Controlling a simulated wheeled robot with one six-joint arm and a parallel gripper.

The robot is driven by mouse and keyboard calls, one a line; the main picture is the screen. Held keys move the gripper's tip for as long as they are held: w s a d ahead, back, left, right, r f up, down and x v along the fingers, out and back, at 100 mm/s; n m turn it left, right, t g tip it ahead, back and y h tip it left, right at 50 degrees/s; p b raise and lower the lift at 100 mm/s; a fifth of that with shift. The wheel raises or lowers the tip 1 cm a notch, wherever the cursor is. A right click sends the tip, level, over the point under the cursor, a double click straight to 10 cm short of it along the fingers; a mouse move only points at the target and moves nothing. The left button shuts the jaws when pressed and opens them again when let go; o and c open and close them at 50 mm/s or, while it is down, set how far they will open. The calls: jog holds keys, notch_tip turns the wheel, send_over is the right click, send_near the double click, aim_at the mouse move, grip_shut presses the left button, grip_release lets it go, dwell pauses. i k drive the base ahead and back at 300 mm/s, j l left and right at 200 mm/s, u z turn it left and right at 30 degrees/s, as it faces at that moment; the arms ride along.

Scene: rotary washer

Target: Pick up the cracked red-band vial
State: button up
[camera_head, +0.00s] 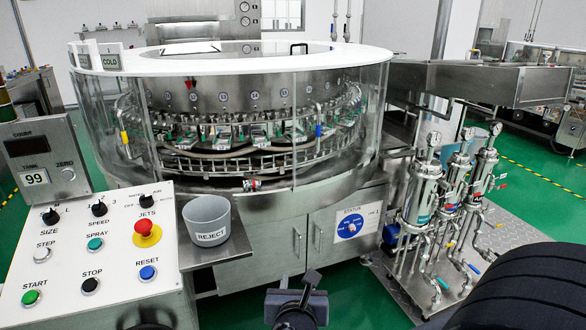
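A small clear piece with a red band (251,184) lies on its side at the front lower ledge of the round washer (240,60). It looks like the red-band vial, but it is too small to tell whether it is cracked. My gripper (297,284) is at the bottom middle, in front of the washer and well below and apart from the red-banded piece. Its fingertips are small and dark, and I cannot tell whether they are apart. I see nothing held in it.
A grey REJECT cup (207,220) stands on a metal shelf (208,252) left of my gripper. A button panel (95,250) is at the left. Clear guard panels surround the washer. Filter housings and pipes (455,185) stand at the right. Green floor shows between.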

aim_at(250, 183)
jog(key=i+l, duration=0.2)
jog(key=i, duration=0.2)
jog(key=i+l+u, duration=0.1)
jog(key=i, duration=0.3)
jog(key=i+u, duration=0.35)
jog(key=i+l+u, duration=0.3)
jog(key=i, duration=0.15)
